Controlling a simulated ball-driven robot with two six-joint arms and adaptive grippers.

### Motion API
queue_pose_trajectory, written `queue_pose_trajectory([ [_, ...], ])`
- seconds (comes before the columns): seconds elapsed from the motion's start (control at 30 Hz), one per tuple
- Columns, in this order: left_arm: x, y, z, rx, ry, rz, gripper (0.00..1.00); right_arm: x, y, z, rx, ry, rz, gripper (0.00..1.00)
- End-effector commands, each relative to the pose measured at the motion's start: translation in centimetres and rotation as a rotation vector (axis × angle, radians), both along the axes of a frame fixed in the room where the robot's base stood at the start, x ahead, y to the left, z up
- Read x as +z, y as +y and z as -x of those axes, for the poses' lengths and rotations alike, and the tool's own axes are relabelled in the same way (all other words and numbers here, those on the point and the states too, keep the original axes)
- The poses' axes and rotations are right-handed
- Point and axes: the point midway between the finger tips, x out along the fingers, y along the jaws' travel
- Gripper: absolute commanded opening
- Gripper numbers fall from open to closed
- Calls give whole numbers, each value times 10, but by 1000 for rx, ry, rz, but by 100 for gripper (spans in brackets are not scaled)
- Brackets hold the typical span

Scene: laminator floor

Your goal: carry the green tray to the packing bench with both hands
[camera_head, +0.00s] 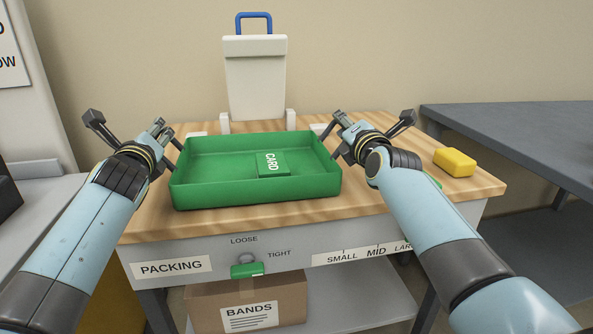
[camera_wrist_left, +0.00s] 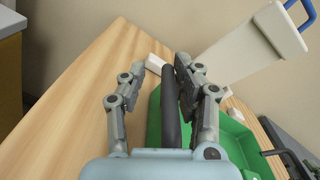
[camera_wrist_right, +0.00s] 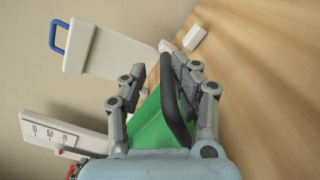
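The green tray (camera_head: 255,191) sits level on the wooden top of the packing bench (camera_head: 400,229), whose front bears a PACKING label. A green block marked CARD (camera_head: 272,163) lies in the tray. My left gripper (camera_head: 169,136) is at the tray's left end. In the left wrist view its fingers (camera_wrist_left: 156,95) stand apart with the dark handle (camera_wrist_left: 171,110) between them. My right gripper (camera_head: 340,137) is at the right end. In the right wrist view its fingers (camera_wrist_right: 155,92) also stand apart, with the other dark handle (camera_wrist_right: 174,100) between them. Neither grip looks closed.
A white upright piece with a blue handle (camera_head: 255,80) stands behind the tray. A yellow block (camera_head: 454,162) lies at the bench's right end. A grey table (camera_head: 530,135) stands at right. A cardboard box marked BANDS (camera_head: 290,297) is under the bench.

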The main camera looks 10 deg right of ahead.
Motion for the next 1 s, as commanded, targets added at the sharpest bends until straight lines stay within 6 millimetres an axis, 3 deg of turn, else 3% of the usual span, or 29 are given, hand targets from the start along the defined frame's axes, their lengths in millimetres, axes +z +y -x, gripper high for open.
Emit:
queue_pose_trajectory([
  [0.37, 0, -2, 8, -2, -3, 4, 36, -5, 1, 1, 2, 10, -1, 35],
  [0.8, 1, -8, 96, -1, -1, 4, 36, -3, 1, 1, 2, 6, -2, 35],
  [1.0, 2, -9, 117, 0, 0, 2, 36, -3, 1, 1, 1, 6, -2, 35],
])
